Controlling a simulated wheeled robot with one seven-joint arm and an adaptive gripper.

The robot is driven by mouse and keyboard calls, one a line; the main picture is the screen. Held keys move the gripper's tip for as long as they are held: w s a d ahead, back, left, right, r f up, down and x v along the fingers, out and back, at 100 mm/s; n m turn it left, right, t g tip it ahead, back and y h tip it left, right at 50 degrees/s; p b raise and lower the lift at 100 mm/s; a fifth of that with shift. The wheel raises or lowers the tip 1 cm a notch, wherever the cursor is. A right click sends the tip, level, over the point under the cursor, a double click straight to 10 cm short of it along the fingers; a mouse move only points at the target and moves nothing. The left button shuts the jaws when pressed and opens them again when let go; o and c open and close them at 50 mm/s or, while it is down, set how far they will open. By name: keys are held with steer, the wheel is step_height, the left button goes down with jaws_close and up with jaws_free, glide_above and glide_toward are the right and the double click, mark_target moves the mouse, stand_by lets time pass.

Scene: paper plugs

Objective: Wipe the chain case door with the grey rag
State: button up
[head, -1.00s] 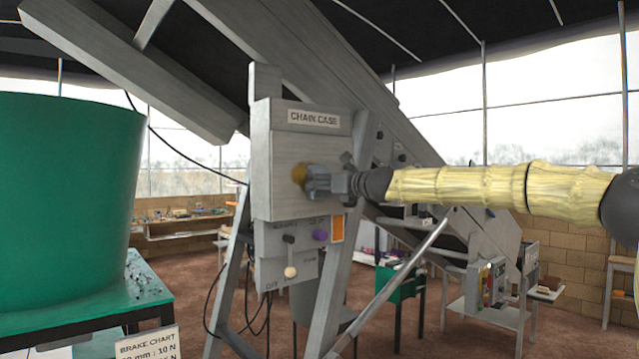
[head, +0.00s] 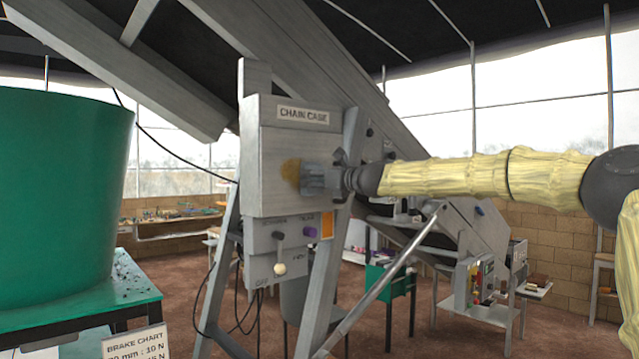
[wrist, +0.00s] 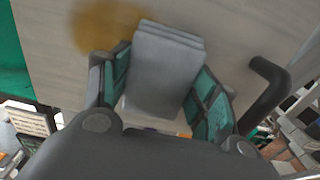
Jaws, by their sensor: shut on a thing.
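The chain case door (head: 272,150) is a grey panel below the CHAIN CASE label (head: 303,114), upright on the machine frame. A yellow-brown smear (head: 291,172) marks it; the smear also shows in the wrist view (wrist: 108,24) at the upper left. My gripper (head: 312,179) is at the door, just right of the smear. In the wrist view its teal-padded fingers (wrist: 160,85) are shut on the folded grey rag (wrist: 160,70). The rag's far end lies at or very near the door surface; I cannot tell whether it touches.
A dark handle (wrist: 268,90) stands out from the door at the right in the wrist view. Below the door are a lever (head: 280,268) and a purple knob (head: 311,232). A large green tub (head: 65,200) stands at the left. A grey diagonal brace (head: 390,275) runs below my arm.

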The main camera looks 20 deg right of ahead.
mark_target(280, 169)
steer(key=shift+s+a+b, duration=0.4)
steer(key=shift+a+b, duration=0.25)
steer(key=shift+a, duration=0.4)
steer(key=shift+s+a+b, duration=0.35)
steer(key=shift+a+b, duration=0.3)
steer(key=shift+a, duration=0.45)
steer(key=shift+s+a+b, duration=0.4)
steer(key=shift+a+b, duration=0.25)
steer(key=shift+a, duration=0.4)
steer(key=shift+a, duration=0.1)
steer(key=shift+s+a+b, duration=0.35)
steer(key=shift+a+b, duration=0.25)
steer(key=shift+a, duration=0.25)
steer(key=shift+s+a+b, duration=0.35)
steer(key=shift+a+b, duration=0.25)
steer(key=shift+a, duration=0.2)
steer(key=shift+r+p, duration=1.4)
steer(key=shift+p, duration=0.05)
steer(key=shift+w, duration=0.1)
